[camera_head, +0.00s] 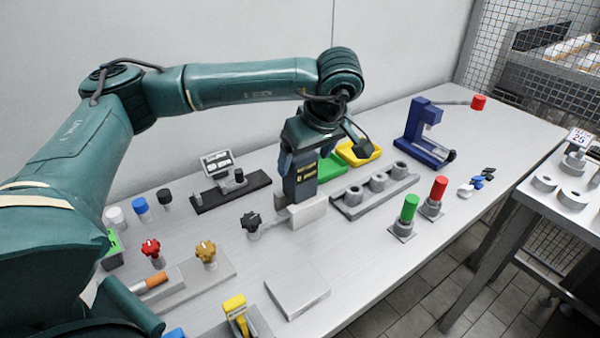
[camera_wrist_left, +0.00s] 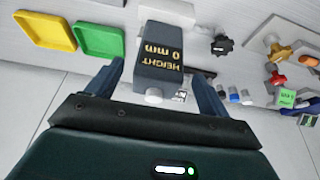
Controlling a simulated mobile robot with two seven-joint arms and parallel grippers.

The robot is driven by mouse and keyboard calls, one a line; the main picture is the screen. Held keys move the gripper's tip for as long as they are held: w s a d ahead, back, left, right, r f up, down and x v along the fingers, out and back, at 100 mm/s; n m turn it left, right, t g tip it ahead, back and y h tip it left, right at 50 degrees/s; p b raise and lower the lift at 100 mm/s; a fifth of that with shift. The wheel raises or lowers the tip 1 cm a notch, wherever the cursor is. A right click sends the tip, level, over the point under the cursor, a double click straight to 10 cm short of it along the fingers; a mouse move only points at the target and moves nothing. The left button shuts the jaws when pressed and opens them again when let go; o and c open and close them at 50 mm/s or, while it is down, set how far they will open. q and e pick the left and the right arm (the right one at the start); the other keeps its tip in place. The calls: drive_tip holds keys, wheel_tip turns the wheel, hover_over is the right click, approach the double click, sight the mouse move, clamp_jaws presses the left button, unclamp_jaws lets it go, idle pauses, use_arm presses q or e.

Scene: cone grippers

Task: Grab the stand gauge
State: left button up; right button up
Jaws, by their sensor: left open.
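The stand gauge (camera_head: 300,182) is an upright dark blue-grey body with yellow lettering, standing on a light grey base block near the middle of the table. In the left wrist view the gauge (camera_wrist_left: 160,62) reads "HEIGHT 0 mm", seen upside down. My left gripper (camera_head: 308,150) is over the gauge's upper part, pointing down in the head view. In the left wrist view its two fingers (camera_wrist_left: 158,80) are open, one on each side of the gauge, with gaps visible. The head view partly hides the fingertips behind the gauge. My right gripper is not in view.
A black star knob (camera_head: 251,224) stands close left of the gauge. A green tray (camera_head: 328,167), a yellow tray (camera_head: 360,155) and a grey block with round holders (camera_head: 375,192) are close right and behind. A flat grey plate (camera_head: 297,292) lies in front.

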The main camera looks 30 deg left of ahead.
use_arm(q)
drive_tip(key=x, duration=0.5)
drive_tip(key=shift+w+a+r+p, duration=0.1)
drive_tip(key=shift+a+r+p, duration=0.1)
drive_tip(key=shift+p, duration=0.15)
drive_tip(key=shift+c, duration=0.4)
drive_tip(key=c, duration=1.2)
